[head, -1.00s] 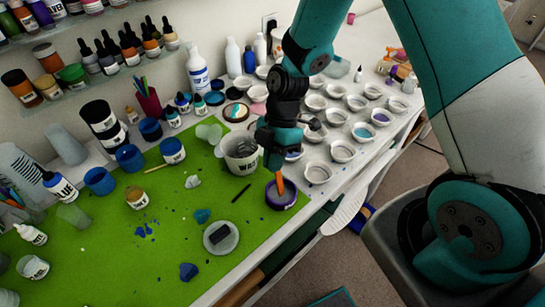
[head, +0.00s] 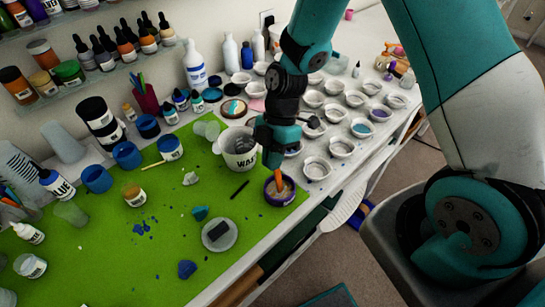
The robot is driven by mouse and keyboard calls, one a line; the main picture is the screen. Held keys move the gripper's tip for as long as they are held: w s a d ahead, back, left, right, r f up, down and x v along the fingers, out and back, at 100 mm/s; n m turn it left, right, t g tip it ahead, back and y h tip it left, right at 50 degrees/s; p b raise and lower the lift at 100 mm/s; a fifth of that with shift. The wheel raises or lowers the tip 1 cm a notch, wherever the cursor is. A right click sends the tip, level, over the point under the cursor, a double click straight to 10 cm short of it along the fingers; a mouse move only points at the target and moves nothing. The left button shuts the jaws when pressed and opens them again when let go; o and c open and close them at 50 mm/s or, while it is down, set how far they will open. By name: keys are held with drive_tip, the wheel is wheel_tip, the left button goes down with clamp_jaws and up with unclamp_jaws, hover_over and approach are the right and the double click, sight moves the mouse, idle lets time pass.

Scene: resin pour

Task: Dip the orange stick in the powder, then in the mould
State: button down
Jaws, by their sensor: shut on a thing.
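My gripper (head: 273,157) is shut on the orange stick (head: 279,180) and holds it roughly upright. The stick's lower end is at the opening of a low round pot with a purple rim (head: 291,195), which shows tan contents. I cannot tell how deep the tip is or whether it touches the contents. The pot stands at the right edge of the green mat. A pale round dish with a dark rectangular block (head: 219,235) lies on the mat, left of and nearer than the pot; I cannot tell if it is the mould.
Several small white cups (head: 316,168) fill the table to the right. A dark stick (head: 240,189) and teal and blue lumps (head: 187,269) lie on the green mat (head: 120,265). Its front part is mostly clear.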

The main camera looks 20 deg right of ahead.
drive_tip(key=shift+r, duration=0.1)
drive_tip(key=shift+w+a+r+p, duration=0.1)
drive_tip(key=shift+w+r+p, duration=0.1)
drive_tip(key=shift+r+p, duration=0.6)
drive_tip(key=shift+w+r+p, duration=0.15)
drive_tip(key=shift+r+p, duration=0.4)
drive_tip(key=shift+r, duration=0.45)
wheel_tip(320, 180, up, 5)
drive_tip(key=p, duration=0.3)
drive_tip(key=shift+p, duration=0.35)
drive_tip(key=shift+a+f, duration=0.1)
drive_tip(key=shift+a, duration=0.05)
